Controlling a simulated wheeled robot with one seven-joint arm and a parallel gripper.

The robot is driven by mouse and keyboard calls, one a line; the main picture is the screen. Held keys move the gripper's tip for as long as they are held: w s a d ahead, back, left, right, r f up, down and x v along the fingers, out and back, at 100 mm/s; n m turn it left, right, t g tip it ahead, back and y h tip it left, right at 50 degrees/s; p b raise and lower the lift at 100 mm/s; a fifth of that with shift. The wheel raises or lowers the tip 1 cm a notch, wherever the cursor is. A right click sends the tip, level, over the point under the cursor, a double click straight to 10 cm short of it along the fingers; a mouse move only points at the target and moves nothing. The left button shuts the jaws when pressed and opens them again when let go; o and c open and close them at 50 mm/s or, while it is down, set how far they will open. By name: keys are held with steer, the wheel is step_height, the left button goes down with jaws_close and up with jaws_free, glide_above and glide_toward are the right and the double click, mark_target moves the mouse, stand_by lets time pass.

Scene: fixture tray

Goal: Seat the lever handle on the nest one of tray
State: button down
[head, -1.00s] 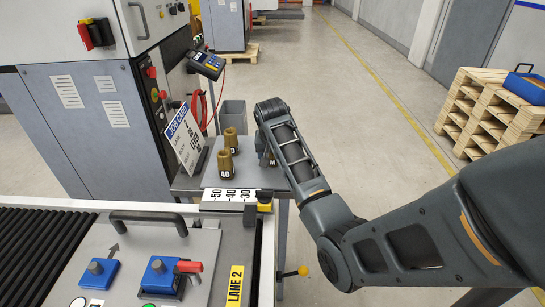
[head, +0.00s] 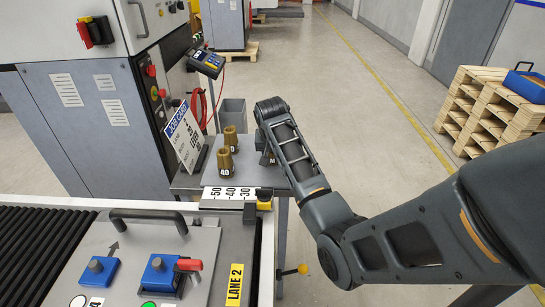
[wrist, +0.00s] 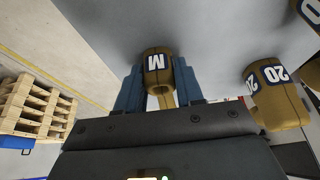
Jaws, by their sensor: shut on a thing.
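In the wrist view my gripper (wrist: 158,95) has its two blue fingers on either side of a brass piece (wrist: 156,66) marked M and is shut on it. In the head view my forearm hides most of the gripper at the right of the small grey table. A red lever-shaped handle (head: 190,265) shows at the right blue nest (head: 160,278) on the grey tray (head: 205,245). I cannot read which nest is one.
Brass pieces (head: 225,163) stand on the grey table (head: 260,178); one marked 20 (wrist: 278,98) is close right of my gripper. A job card (head: 184,138) stands at the table's left. The tray has a black arched handle (head: 148,215). Pallets (head: 490,110) stand far right.

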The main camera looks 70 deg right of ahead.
steer(key=shift+r, duration=0.1)
steer(key=shift+r, duration=0.6)
step_height(320, 180, up, 3)
steer(key=shift+w+f+b, duration=0.1)
steer(key=shift+b, duration=0.45)
steer(key=s+d+r+b, duration=0.1)
steer(key=s+d+r, duration=0.5)
steer(key=s, duration=0.4)
steer(key=shift+r+b, duration=0.3)
steer(key=shift+r, duration=0.1)
steer(key=shift+s, duration=0.1)
steer(key=shift+r, duration=0.15)
step_height(320, 180, up, 3)
steer(key=p, duration=0.2)
steer(key=shift+r+p, duration=0.15)
steer(key=shift+p, duration=0.2)
